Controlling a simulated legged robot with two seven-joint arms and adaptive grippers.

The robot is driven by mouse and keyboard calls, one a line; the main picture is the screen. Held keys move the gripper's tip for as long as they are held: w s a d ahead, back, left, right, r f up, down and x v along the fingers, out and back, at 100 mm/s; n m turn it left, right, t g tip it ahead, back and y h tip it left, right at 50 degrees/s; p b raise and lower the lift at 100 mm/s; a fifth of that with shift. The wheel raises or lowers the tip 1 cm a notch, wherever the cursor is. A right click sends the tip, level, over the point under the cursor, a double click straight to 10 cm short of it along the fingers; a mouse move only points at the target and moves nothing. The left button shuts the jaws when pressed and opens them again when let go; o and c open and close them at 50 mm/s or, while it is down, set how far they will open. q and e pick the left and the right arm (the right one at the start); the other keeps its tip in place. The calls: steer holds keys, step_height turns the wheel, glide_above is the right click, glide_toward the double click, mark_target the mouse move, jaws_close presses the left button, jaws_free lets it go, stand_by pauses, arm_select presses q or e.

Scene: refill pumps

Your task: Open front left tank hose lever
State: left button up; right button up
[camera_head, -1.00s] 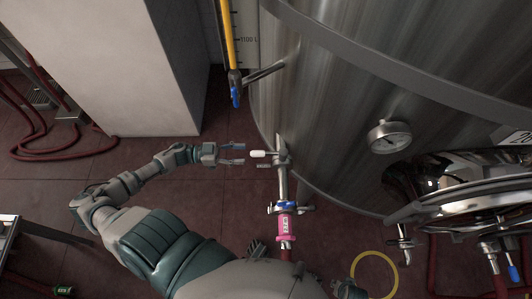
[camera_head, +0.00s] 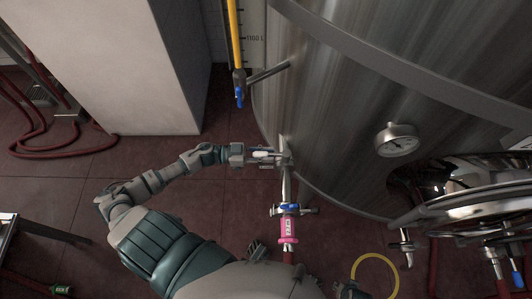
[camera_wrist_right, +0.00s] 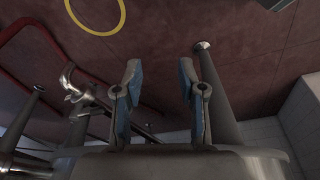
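The tank hose lever has a white handle (camera_head: 261,154) and sits on the metal pipe valve at the left side of the big steel tank (camera_head: 340,110). My left gripper (camera_head: 264,157) is at the lever, one finger on each side of the white handle. Its fingers look spread; contact with the handle cannot be made out. Below the valve, the pipe (camera_head: 287,185) runs down to a blue clamp (camera_head: 288,209) and a pink labelled hose end (camera_head: 288,230). My right gripper (camera_wrist_right: 163,85) is open and empty in the right wrist view, with both blue-padded fingers apart.
A yellow level tube with a blue valve (camera_head: 239,96) hangs above the left gripper. A gauge (camera_head: 397,139) and a round metal hatch (camera_head: 480,200) are on the right. A yellow ring (camera_head: 376,275) lies low. Red hoses (camera_head: 65,150) lie on the floor left.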

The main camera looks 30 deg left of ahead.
arm_select(q)
steer(key=shift+a, duration=0.1)
jaws_close()
steer(key=shift+d+r, duration=0.2)
steer(key=shift+d, duration=0.05)
